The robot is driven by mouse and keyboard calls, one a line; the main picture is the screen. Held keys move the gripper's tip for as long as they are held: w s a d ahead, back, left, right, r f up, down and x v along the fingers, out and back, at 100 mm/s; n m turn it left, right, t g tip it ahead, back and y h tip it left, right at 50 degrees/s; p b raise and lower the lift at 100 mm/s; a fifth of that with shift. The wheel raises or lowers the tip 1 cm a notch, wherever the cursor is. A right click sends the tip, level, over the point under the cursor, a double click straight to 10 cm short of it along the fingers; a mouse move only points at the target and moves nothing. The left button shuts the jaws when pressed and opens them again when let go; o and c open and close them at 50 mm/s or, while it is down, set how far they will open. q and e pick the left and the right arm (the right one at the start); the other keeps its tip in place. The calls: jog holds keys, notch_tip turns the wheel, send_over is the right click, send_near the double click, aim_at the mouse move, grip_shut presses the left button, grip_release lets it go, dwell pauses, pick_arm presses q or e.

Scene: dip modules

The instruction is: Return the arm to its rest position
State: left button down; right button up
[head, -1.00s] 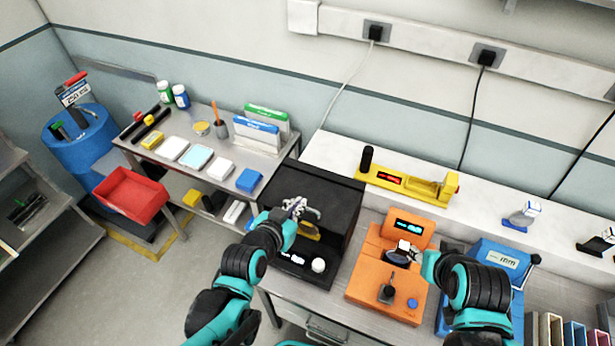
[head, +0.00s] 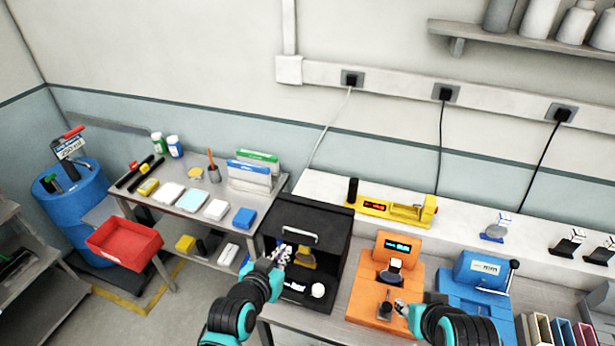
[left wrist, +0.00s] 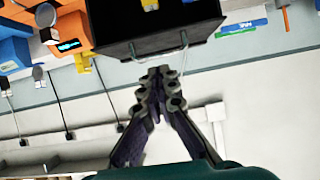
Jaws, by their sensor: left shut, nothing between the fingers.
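My left gripper (head: 278,256) is at the front left of the black box-shaped unit (head: 330,222), in the head view. Its fingers are shut with nothing between them; the left wrist view shows the fingertips (left wrist: 160,74) together, pointing towards the dark unit (left wrist: 160,32). I cannot tell whether they touch it. My right gripper (head: 401,306) is at the front right of the orange device (head: 362,295). Its fingers are too small to tell open from shut.
The black unit's open front shows a yellowish part and a white round knob (head: 318,290). A blue device (head: 470,277) stands right of the orange one. A yellow instrument (head: 392,207) lies behind. A red bin (head: 124,243) is at left. Open floor lies at lower left.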

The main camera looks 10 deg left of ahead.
pick_arm(q)
jog(key=s+a+f+n+g+y+b, duration=0.2)
jog(key=s+a+f+g+b, duration=0.3)
jog(key=s+f+b, duration=0.5)
notch_tip(320, 180, down, 4)
jog(key=b, duration=0.4)
jog(key=shift+a+b, duration=0.2)
jog(key=shift+b, duration=0.1)
jog(key=shift+r, duration=0.1)
dwell(0.9)
